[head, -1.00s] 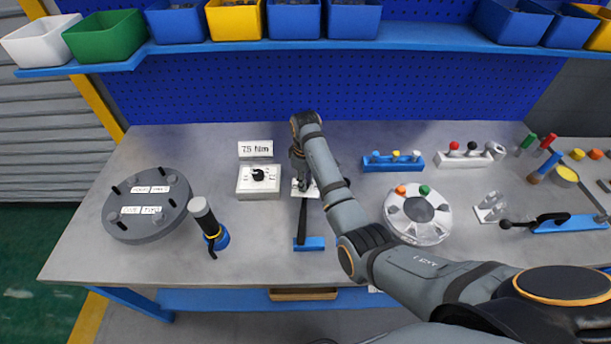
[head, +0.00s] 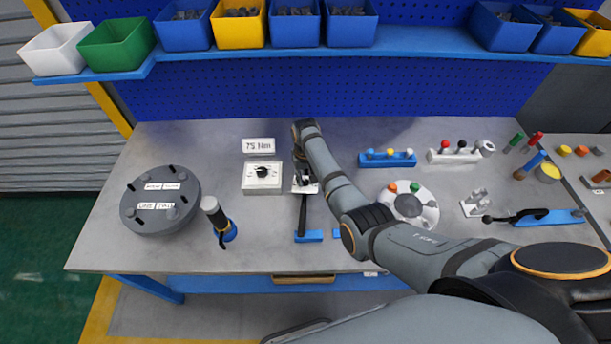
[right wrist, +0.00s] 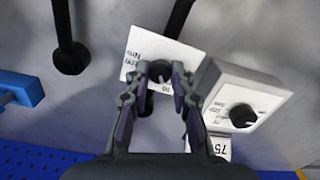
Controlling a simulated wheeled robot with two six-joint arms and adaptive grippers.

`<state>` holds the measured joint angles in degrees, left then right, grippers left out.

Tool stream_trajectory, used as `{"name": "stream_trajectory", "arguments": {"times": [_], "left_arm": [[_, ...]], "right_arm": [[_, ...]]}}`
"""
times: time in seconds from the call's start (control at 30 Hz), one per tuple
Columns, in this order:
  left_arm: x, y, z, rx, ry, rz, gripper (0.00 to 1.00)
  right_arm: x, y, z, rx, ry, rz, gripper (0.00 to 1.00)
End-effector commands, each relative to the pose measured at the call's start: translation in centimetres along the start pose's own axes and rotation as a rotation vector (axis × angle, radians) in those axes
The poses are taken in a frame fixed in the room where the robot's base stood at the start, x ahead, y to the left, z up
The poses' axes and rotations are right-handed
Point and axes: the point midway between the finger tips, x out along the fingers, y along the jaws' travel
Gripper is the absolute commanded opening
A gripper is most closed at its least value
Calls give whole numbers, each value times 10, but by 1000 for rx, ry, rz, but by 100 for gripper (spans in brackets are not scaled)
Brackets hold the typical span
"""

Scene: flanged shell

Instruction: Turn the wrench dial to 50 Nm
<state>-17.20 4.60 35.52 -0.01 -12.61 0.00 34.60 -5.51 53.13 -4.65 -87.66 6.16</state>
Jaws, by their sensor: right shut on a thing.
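The torque wrench lies on the bench with its dark handle (head: 303,215) toward me, over a blue rest (head: 309,236). At its far end is a white dial plate (right wrist: 148,50) with printed marks, partly hidden by the fingers. My right gripper (head: 304,181) is over this plate. In the right wrist view my right gripper (right wrist: 162,76) is shut on the dark dial knob (right wrist: 160,70). The knob's pointer setting is too small to read. A sign reading 75 Nm (head: 258,145) stands behind a white box with a black knob (head: 262,172). My left gripper is not in view.
A grey flanged disc (head: 160,202) and a dark-and-blue tool (head: 217,220) stand on the left. A blue rack (head: 387,159) and a round light fixture (head: 410,204) are right of the wrench. Bins line the shelf (head: 400,40) above.

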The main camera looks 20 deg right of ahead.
Motion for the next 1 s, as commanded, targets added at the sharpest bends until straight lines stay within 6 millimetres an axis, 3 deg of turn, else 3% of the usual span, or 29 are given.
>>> {"name": "stream_trajectory", "arguments": {"times": [0.7,0.73,0.9,1.0], "left_arm": [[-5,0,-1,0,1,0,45],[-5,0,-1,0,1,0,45],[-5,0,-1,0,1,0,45],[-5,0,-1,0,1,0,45]], "right_arm": [[0,0,0,69,2,1,0],[0,0,0,69,2,1,26],[0,0,0,69,1,1,46],[0,0,0,69,1,1,46]]}}
